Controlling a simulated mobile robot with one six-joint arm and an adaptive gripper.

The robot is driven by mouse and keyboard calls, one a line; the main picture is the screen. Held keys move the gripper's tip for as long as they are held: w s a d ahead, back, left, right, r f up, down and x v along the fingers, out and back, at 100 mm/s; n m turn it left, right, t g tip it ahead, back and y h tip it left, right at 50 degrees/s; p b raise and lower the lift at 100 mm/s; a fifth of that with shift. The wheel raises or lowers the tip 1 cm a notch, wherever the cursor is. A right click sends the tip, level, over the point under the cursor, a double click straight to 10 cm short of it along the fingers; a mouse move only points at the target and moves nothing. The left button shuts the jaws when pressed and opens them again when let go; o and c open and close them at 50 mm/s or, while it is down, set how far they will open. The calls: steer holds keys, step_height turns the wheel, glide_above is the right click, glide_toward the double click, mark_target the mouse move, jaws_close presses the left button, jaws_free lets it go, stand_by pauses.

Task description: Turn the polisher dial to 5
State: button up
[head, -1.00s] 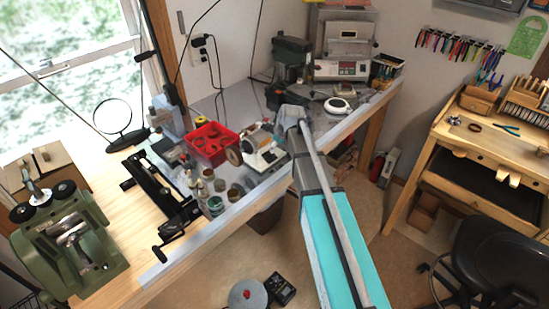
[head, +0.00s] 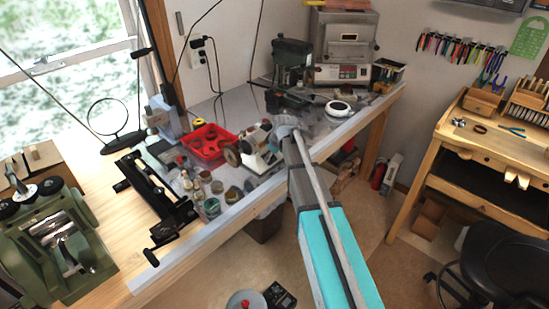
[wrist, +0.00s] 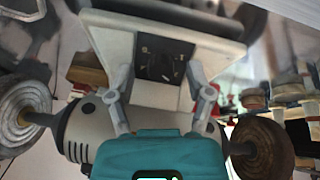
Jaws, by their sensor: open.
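The polisher (head: 262,160) is a small white bench machine with a buffing wheel on each side. It stands near the front edge of the workbench. In the wrist view its motor body (wrist: 85,130) lies behind my gripper. Its dark dial (wrist: 162,66) sits on a black square plate in the pale base front. The dial's numbers and pointer are too blurred to read. My gripper (wrist: 160,82) is open, with one finger on each side of the dial plate. I cannot tell if they touch it. In the head view my gripper (head: 287,125) is beside the polisher, largely hidden by my arm.
One brown buffing wheel (wrist: 262,148) and one pale wheel (wrist: 22,112) flank my gripper closely. A red bin (head: 208,143) and small jars (head: 212,206) stand left of the polisher. A white round device (head: 339,108) is to the right on the bench.

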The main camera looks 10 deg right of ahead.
stand_by(0.3)
jaws_close()
steer(key=shift+d, duration=0.25)
steer(key=shift+a, duration=0.1)
steer(key=shift+w+a, duration=0.1)
stand_by(0.3)
